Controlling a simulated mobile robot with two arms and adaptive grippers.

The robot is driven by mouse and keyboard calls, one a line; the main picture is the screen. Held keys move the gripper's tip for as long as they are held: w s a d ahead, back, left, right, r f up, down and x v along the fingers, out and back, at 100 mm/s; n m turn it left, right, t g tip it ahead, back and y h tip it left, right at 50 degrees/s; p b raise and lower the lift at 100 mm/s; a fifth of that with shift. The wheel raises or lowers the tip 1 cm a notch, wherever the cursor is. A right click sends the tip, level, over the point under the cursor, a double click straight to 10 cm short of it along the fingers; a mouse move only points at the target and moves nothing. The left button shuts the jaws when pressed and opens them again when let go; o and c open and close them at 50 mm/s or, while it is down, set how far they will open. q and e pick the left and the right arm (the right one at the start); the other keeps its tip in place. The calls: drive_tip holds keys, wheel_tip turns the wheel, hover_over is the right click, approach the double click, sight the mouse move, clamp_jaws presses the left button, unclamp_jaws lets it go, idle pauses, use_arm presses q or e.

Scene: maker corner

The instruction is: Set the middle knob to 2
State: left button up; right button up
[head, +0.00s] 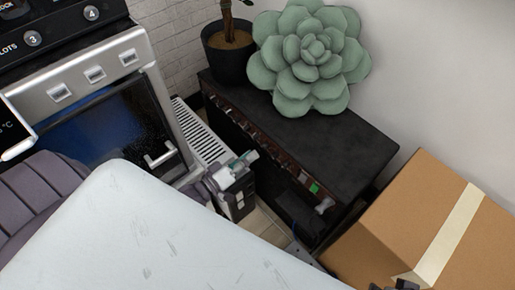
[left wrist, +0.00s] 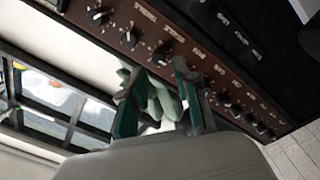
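The dark amplifier-like cabinet (head: 345,145) has a brown panel with a row of black knobs, seen edge-on in the head view. In the left wrist view the panel (left wrist: 205,62) runs diagonally, with several knobs, such as one knob (left wrist: 130,37) at upper left and another (left wrist: 163,53) just beyond the fingers. Which is the middle one, and their settings, I cannot tell. A dark piece at the bottom right may be my right gripper (head: 397,285).
A green succulent (head: 315,50) and a dark plant pot (head: 228,52) stand on the cabinet. A cardboard box (head: 430,215) is at right.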

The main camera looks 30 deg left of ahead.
use_arm(q)
drive_tip(key=v, duration=0.7)
drive_tip(key=shift+s, duration=0.15)
